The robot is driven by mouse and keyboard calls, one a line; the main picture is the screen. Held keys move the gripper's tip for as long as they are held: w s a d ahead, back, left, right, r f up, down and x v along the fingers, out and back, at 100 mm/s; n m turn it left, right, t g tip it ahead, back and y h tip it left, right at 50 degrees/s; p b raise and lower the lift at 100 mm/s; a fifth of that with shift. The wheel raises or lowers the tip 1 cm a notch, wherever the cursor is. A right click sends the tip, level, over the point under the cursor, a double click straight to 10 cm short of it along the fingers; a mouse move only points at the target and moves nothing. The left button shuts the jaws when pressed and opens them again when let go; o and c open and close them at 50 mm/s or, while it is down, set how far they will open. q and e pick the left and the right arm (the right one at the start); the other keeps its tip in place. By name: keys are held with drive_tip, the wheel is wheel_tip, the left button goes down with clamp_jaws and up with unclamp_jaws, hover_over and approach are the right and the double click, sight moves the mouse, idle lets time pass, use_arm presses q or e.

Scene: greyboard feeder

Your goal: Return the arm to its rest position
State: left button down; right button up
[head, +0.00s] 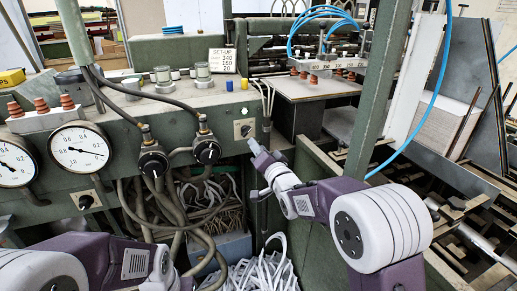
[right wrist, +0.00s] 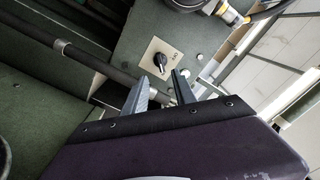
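My right arm (head: 385,228) reaches in from the lower right in the head view, purple and white. Its gripper (head: 257,166) is in front of the green machine panel, just below a small rotary switch (head: 244,129) on a pale plate. In the right wrist view the two grey fingers (right wrist: 161,78) stand apart with nothing between them, and the black switch knob (right wrist: 159,60) shows beyond the tips, with no clear contact. My left arm (head: 90,258) lies low at the left edge of the head view; its fingers do not show.
The green panel (head: 108,112) carries dials, black knobs (head: 206,151) and hanging cables. Below are loose hoses and a heap of white strips (head: 255,274). A green upright post (head: 374,90) and feeder rails (head: 470,215) stand near my right arm.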

drive_tip(key=s+d+f+n+g+h, duration=0.25)
drive_tip(key=s+d+f+g, duration=0.35)
drive_tip(key=s+f, duration=0.45)
drive_tip(key=s+d+f+n+g+h, duration=0.1)
drive_tip(key=s+d+f+g+h, duration=0.2)
drive_tip(key=s+d+f+g, duration=0.55)
drive_tip(key=s+f+n+g, duration=0.1)
drive_tip(key=s+f, duration=0.2)
drive_tip(key=s, duration=0.4)
drive_tip(key=s+f+n+g, duration=0.1)
drive_tip(key=s+f, duration=0.2)
drive_tip(key=s, duration=0.5)
wheel_tip(320, 180, up, 13)
drive_tip(key=p, duration=1.2)
drive_tip(key=shift+f, duration=0.2)
drive_tip(key=shift+t, duration=0.25)
